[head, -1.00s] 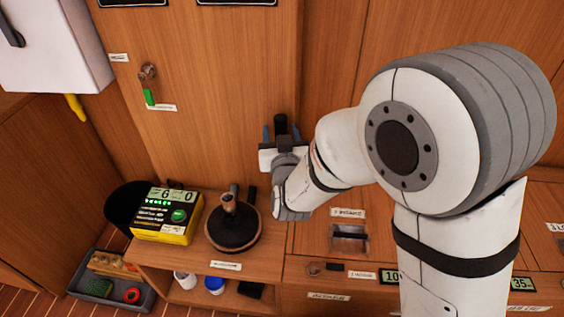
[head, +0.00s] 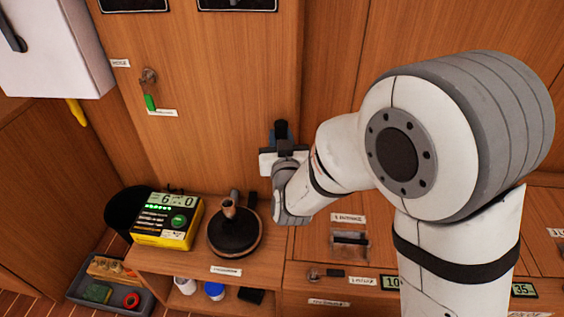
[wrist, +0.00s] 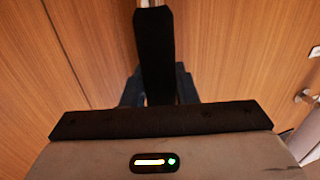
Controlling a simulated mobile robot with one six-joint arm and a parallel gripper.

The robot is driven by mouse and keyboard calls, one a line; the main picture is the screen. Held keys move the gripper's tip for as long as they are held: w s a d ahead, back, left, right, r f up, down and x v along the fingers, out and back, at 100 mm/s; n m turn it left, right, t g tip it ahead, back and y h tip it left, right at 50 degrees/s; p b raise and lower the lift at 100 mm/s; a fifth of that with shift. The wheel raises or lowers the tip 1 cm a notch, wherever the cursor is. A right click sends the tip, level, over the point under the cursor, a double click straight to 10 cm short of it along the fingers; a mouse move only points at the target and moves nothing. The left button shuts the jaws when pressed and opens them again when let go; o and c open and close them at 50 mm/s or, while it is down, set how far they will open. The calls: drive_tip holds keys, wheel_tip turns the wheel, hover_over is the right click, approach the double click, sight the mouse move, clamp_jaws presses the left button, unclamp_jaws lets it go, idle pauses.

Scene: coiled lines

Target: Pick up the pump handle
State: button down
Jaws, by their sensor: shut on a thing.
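The pump handle shows as a long dark bar in the wrist view (wrist: 154,45), running up the middle of the picture. Its dark end shows in the head view (head: 281,127). My gripper (head: 281,138) is shut on it, in front of the wood panel and above the shelf. In the wrist view, the blue-grey fingers of my gripper (wrist: 158,92) press on both sides of the bar. The gripper body hides the bar's lower part.
A round black base with a brown top (head: 235,238) stands on the shelf below and left of my gripper. A yellow device (head: 167,220) stands left of it. A grey tray (head: 120,300) is at lower left. A recessed slot (head: 350,240) lies right of my gripper.

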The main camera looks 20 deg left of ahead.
drive_tip(key=shift+s+r+p, duration=0.2)
drive_tip(key=shift+r+p, duration=0.25)
drive_tip(key=shift+r, duration=0.1)
wheel_tip(320, 180, up, 10)
drive_tip(key=p, duration=0.3)
drive_tip(key=shift+r+p, duration=0.15)
drive_tip(key=shift+p, duration=0.25)
drive_tip(key=s+a+b+v, duration=0.1)
drive_tip(key=b+v, duration=0.1)
drive_tip(key=v, duration=0.7)
drive_tip(key=s+a+b+v, duration=0.1)
drive_tip(key=a+b+v, duration=0.1)
drive_tip(key=v, duration=0.8)
drive_tip(key=shift+a+b, duration=0.2)
drive_tip(key=shift+b, duration=0.65)
drive_tip(key=shift+s+r, duration=0.1)
drive_tip(key=shift+r, duration=0.05)
